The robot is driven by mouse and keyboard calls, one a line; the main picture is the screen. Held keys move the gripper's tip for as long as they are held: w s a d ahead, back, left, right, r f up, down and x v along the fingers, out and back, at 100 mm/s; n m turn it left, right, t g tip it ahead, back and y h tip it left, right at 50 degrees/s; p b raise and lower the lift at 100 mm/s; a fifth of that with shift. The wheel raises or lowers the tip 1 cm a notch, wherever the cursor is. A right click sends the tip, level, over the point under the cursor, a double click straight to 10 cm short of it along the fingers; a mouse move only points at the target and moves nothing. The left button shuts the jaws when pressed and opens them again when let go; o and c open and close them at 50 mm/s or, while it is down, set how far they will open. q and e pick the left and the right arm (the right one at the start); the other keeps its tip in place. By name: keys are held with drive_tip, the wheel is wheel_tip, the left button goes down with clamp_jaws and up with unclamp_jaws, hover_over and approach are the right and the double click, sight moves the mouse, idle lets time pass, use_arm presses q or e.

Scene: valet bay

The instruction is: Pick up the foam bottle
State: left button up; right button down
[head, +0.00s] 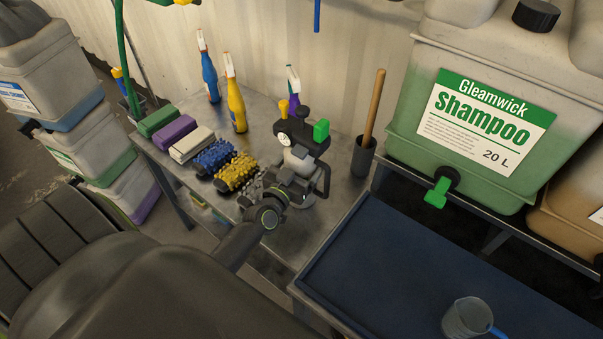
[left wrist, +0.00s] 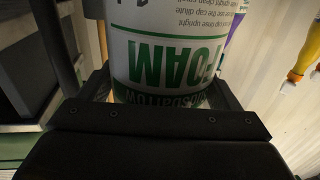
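The foam bottle (head: 299,161) stands on the metal bench, with a whitish body and a black head carrying a gauge, a yellow knob and a green knob. My left gripper (head: 297,188) reaches it from the near side, with fingers spread on either side of the body. In the left wrist view the bottle's white and green FOAM label (left wrist: 165,65) fills the space between the fingers, upside down. The left gripper (left wrist: 163,92) looks open there; contact with the bottle is not clear. My right gripper is not in view.
Brushes (head: 237,172) and folded cloths (head: 175,132) line the bench to the left. Spray bottles (head: 235,107) stand behind. A dark pot (head: 362,158) with a wooden handle is close on the right. A blue tray (head: 400,265) holds a jug (head: 467,319); a shampoo container (head: 480,120) stands beyond.

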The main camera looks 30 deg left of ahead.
use_arm(q)
drive_tip(key=c, duration=1.4)
drive_tip(key=shift+w+r, duration=0.15)
drive_tip(key=shift+r, duration=0.05)
drive_tip(key=shift+c, duration=1)
